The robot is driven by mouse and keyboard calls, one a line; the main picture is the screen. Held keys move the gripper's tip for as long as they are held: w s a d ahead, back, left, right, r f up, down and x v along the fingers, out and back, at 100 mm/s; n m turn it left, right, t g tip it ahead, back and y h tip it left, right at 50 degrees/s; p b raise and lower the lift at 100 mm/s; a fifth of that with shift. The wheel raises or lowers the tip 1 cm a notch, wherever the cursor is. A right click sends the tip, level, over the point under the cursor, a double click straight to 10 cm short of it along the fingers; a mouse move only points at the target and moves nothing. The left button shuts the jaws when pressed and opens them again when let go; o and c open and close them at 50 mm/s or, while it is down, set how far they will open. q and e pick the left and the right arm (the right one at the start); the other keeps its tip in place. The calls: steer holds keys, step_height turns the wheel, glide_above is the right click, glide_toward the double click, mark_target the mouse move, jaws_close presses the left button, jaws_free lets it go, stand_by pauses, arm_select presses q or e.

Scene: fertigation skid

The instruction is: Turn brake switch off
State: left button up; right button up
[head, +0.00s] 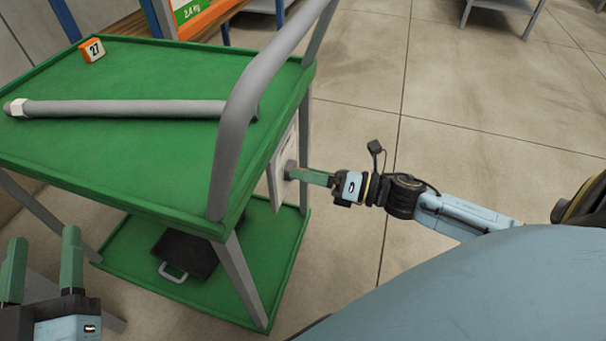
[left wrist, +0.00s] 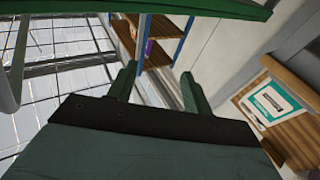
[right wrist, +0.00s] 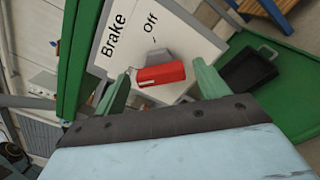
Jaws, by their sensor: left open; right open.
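The brake switch has a red handle (right wrist: 161,74) on a grey hub, mounted on a white panel (right wrist: 187,32) lettered "Brake" and "Off". In the head view the panel (head: 283,165) is fixed at the end of the green cart, seen edge-on. My right gripper (right wrist: 161,86) is open, with its fingertips on either side of the red handle; I cannot tell whether they touch it. In the head view my right gripper (head: 296,174) reaches the panel from the right and hides the handle. My left gripper (head: 44,242) is open and empty at the lower left.
The green cart (head: 110,75) carries a grey pipe (head: 120,108) and an orange "27" block (head: 92,50). Its grey push rail (head: 240,110) rises close to the panel. A dark case (head: 184,252) lies on the lower shelf.

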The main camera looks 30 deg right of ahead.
arm_select(q)
steer(key=shift+s+d+r+t, duration=0.1)
steer(key=shift+s+r+t, duration=0.1)
steer(key=shift+r+t, duration=0.5)
arm_select(e)
steer(key=shift+w+a, duration=0.45)
steer(key=shift+w, duration=0.15)
steer(key=c, duration=1)
steer(key=shift+o, duration=0.2)
arm_select(q)
steer(key=shift+g, duration=0.3)
